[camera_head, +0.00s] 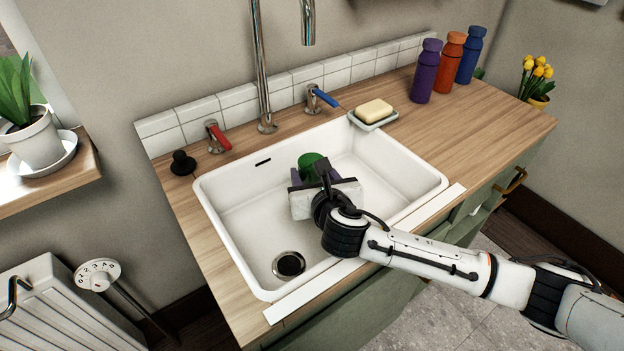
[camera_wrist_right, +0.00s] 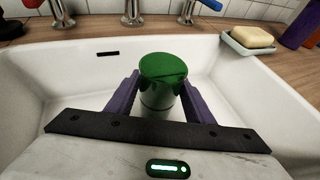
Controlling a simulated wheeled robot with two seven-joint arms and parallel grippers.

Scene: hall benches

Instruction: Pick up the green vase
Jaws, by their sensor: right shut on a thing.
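The green vase (camera_head: 311,161) is in the white sink (camera_head: 233,226), mostly hidden behind my right gripper in the head view. In the right wrist view the green vase (camera_wrist_right: 163,72) shows its round green top and a paler body below. My right gripper (camera_head: 315,174) reaches into the sink from the right. In the right wrist view its two purple fingers (camera_wrist_right: 158,95) are shut on the vase, one on each side. The vase's base is hidden, so I cannot tell whether it touches the sink floor. My left gripper is not in view.
Red (camera_head: 218,136) and blue (camera_head: 322,97) tap handles and a tall spout (camera_head: 262,70) stand behind the sink. A soap dish (camera_head: 373,123) with soap sits at its back right. Purple, orange and blue bottles stand on the wooden counter (camera_head: 480,115). The sink's left part is clear.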

